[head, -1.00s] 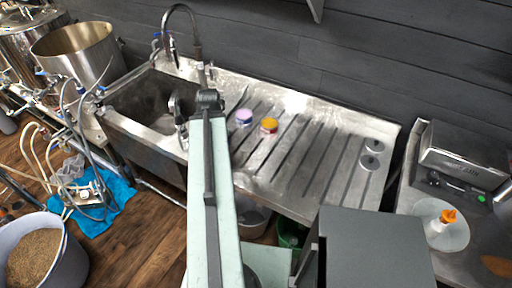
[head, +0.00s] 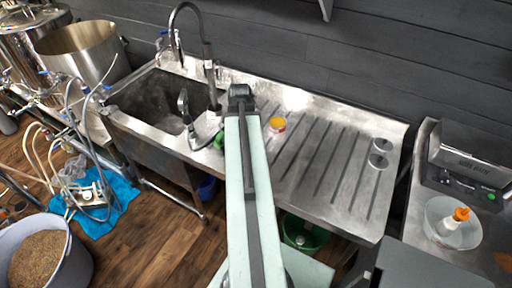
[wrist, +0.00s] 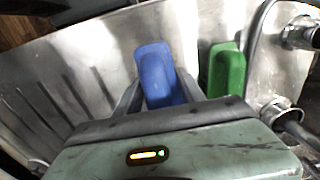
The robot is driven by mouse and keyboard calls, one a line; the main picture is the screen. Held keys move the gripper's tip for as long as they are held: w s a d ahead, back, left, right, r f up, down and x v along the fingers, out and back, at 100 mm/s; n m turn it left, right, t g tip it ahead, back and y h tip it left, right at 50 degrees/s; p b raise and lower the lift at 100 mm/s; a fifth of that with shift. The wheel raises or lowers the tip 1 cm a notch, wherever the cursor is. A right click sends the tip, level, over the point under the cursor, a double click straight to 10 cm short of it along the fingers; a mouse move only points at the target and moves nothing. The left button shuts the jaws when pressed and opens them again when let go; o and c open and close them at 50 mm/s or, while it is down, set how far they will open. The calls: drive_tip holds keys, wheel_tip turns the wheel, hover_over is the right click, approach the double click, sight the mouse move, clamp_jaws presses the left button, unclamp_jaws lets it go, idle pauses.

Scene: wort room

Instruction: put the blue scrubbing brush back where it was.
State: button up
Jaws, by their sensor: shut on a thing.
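The blue scrubbing brush (wrist: 153,66) is between my gripper's two fingers (wrist: 160,86) in the wrist view, and the gripper is shut on it. A green brush (wrist: 226,68) lies close to its right on the metal surface. In the head view my arm hides the blue brush and the gripper. Part of the green brush (head: 219,141) shows just left of my arm, by the sink's right edge. I cannot tell whether the blue brush touches the metal.
The steel sink basin (head: 150,105) with its tall faucet (head: 207,50) is left of my arm. An orange-lidded tub (head: 277,124) stands on the ribbed drainboard (head: 325,165), close to my arm. Two round metal pieces (head: 379,153) are at its right end. The drainboard's middle is clear.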

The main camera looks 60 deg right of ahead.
drive_tip(key=shift+s+d, duration=0.15)
drive_tip(key=shift+d, duration=0.6)
drive_tip(key=f+b, duration=0.4)
drive_tip(key=shift+s+d, duration=0.2)
drive_tip(key=shift+d, duration=0.05)
drive_tip(key=shift+r, duration=0.2)
drive_tip(key=shift+f, duration=0.15)
drive_tip(key=o, duration=1.2)
wheel_tip(320, 180, up, 13)
drive_tip(key=p, duration=1.2)
drive_tip(key=shift+s+f+p, duration=0.1)
drive_tip(key=shift+f+p, duration=0.1)
drive_tip(key=shift+p, duration=0.1)
drive_tip(key=shift+f, duration=0.1)
